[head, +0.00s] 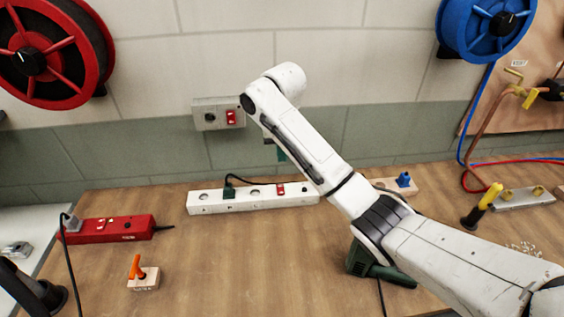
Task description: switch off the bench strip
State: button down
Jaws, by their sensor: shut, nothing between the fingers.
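A long white power strip (217,201) lies on the wooden bench near the wall. It has a red switch (281,189) near its right end and a dark green plug (229,192) with a black cable in it. A red power strip (125,228) lies at the left with a grey plug (72,222) in it. I cannot tell whether either strip's switch is on or off. My gripper (275,150) is mostly hidden behind my white arm. Only a small part shows, above and behind the white strip's right end, shut and empty.
A wall socket (211,116) with a red switch sits above the white strip. An orange-handled block (144,277) is front left. A green power tool (362,261) lies partly under my arm. A yellow-handled tool (483,204) stands right. The bench centre-left is clear.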

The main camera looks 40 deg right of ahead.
aim_at(280, 188)
jog(key=i+j+z, duration=0.2)
jog(key=j, duration=0.3)
jog(key=i+j+z, duration=0.2)
jog(key=j, duration=0.3)
jog(key=j+z, duration=0.2)
jog(key=j, duration=0.35)
